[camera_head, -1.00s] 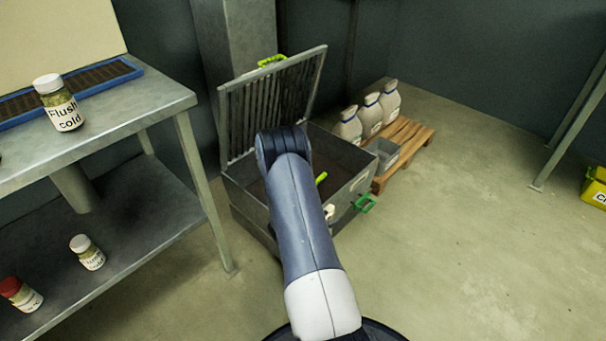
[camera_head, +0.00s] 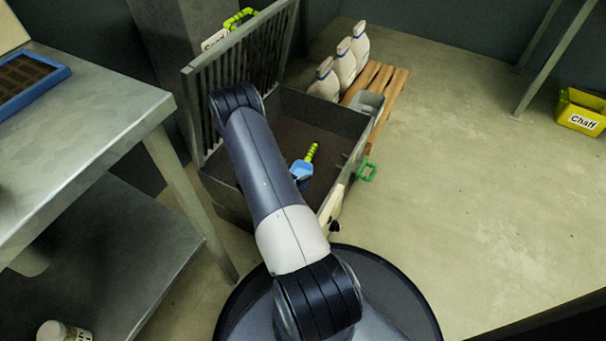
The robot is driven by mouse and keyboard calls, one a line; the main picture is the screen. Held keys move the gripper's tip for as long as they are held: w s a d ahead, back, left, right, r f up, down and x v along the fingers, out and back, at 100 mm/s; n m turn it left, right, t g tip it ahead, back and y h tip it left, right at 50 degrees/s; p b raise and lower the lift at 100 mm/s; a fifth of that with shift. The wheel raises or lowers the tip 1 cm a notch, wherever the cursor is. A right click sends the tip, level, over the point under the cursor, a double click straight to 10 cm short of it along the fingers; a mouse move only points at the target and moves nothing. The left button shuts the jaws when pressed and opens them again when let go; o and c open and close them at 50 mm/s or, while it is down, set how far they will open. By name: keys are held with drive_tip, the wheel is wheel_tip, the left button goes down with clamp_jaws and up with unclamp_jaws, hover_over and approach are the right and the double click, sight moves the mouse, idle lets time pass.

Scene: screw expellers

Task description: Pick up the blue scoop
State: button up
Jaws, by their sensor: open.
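The blue scoop (camera_head: 301,169) lies inside the open grey metal bin (camera_head: 345,118), on the dark contents. Its yellow-green ribbed handle points up and to the right, toward the bin's far right side. My arm crosses in front of the bin and stands close to the left of the scoop in the picture. The arm hides part of the bin's inside, and possibly the scoop's lower edge. My gripper is not visible; the arm's end is hidden.
The bin's grated lid (camera_head: 245,75) stands raised at its left. A steel table (camera_head: 90,115) is close on the left. A yellow Chaff tub (camera_head: 580,112) is far right. The floor (camera_head: 460,190) at right is clear.

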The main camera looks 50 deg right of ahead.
sight(306, 164)
drive_tip(key=x, duration=0.2)
drive_tip(key=shift+d+f, duration=0.15)
drive_tip(key=shift+d, duration=0.15)
drive_tip(key=b+x, duration=0.2)
drive_tip(key=x, duration=0.3)
drive_tip(key=shift+b, duration=0.4)
drive_tip(key=c, duration=1)
